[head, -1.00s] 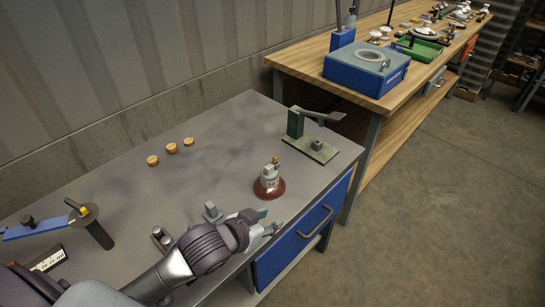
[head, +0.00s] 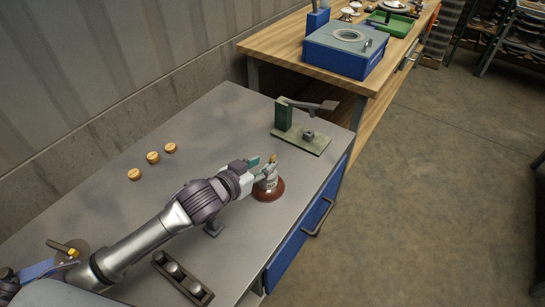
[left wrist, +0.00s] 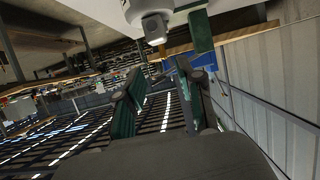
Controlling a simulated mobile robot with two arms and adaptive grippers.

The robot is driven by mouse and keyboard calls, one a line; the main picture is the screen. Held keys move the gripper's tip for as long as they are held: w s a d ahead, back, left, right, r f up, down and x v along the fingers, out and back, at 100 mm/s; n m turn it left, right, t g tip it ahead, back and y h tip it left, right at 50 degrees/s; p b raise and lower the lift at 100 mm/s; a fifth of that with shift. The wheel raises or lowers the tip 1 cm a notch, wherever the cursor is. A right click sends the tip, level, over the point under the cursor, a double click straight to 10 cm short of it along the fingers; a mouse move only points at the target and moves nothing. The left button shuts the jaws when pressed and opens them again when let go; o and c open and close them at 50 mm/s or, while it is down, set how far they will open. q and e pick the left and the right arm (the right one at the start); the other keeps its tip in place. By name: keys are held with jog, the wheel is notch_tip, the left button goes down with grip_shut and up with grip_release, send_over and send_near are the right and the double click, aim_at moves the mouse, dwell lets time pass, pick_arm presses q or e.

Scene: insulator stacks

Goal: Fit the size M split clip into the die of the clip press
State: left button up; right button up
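The green clip press (head: 283,118) stands at the far right of the grey bench, its lever angled to the right. A small grey block, perhaps its die (head: 308,136), sits on its base plate. My left gripper (head: 261,167) is beside the upper part of a pale, red-brown-based insulator stack (head: 268,190) with a brass-coloured top (head: 273,158). In the left wrist view its green-padded fingers (left wrist: 160,108) stand apart with no held thing visible. Three small tan ring-like pieces (head: 153,157) lie at the bench's left; I cannot tell which is the size M split clip. My right gripper is not visible.
A dark rack with metal cylinders (head: 183,279) lies at the near edge. A small grey stand (head: 214,228) is under my left arm. A blue machine (head: 346,50) stands on the wooden bench behind. Bare bench lies between the stack and press.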

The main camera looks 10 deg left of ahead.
aim_at(273, 155)
pick_arm(q)
jog(key=shift+x, duration=1)
jog(key=shift+w+f, duration=0.15)
jog(key=shift+w, duration=0.4)
jog(key=p+x, duration=0.1)
jog(key=x, duration=0.2)
jog(key=shift+w+f, duration=0.2)
jog(key=shift+w+d+f, duration=0.1)
jog(key=shift+w+f, duration=0.05)
jog(key=shift+w, duration=0.1)
jog(key=shift+w+f, duration=0.1)
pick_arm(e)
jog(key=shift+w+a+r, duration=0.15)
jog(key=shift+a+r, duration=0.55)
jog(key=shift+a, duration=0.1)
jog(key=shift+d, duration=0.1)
pick_arm(q)
grip_shut()
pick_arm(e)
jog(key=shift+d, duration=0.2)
